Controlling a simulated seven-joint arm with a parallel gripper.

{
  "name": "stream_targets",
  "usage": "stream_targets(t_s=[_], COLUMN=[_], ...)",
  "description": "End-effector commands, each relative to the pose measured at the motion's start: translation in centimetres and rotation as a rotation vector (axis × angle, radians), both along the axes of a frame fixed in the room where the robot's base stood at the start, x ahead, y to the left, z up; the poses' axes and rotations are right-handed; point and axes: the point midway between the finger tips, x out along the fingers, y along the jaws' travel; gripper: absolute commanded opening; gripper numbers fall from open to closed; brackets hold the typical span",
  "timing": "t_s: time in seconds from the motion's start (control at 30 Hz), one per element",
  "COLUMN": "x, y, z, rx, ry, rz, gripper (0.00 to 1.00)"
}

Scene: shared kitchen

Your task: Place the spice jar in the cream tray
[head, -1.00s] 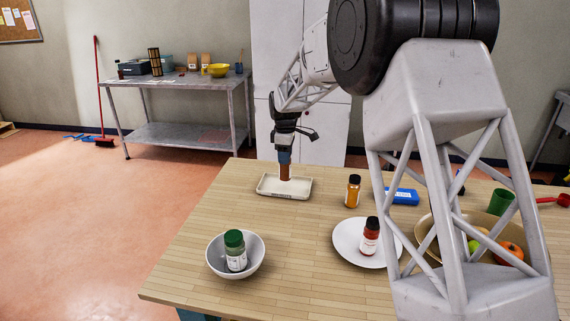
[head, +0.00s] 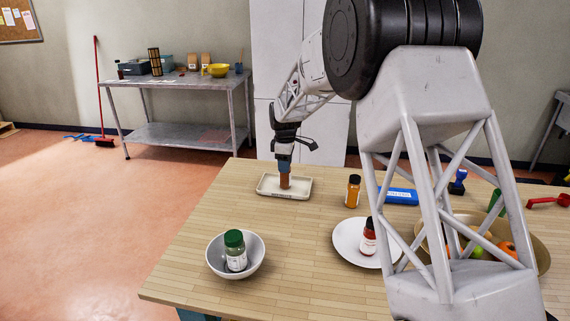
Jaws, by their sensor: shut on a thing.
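The cream tray (head: 304,191) is a shallow rectangular dish at the far left part of the wooden table. My gripper (head: 284,168) points straight down over it and is shut on a brown spice jar (head: 285,181). The jar is upright and its lower end is within the tray's outline, at or very close to the tray floor; I cannot tell whether it touches.
A bowl (head: 214,262) holds a green-lidded jar (head: 236,260). A plate (head: 345,250) holds a red jar (head: 368,240). My arm partly hides a fruit bowl (head: 535,250). The table's left middle is clear.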

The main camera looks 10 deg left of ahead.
Motion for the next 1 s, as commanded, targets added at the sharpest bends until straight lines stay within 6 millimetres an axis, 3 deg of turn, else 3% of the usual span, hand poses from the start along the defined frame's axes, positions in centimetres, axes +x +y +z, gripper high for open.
stream_targets(t_s=[0.3, 0.33, 0.47, 1.0], x=[0.0, 0.0, 0.0, 0.0], y=[0.0, 0.0, 0.0, 0.0], z=[-0.3, -0.3, -0.2, 0.8], rx=[0.0, 0.0, 0.0, 0.0], ry=[0.0, 0.0, 0.0, -0.001], rz=[0.0, 0.0, 0.0, 0.0], gripper=[0.04, 0.5, 0.7, 0.71])
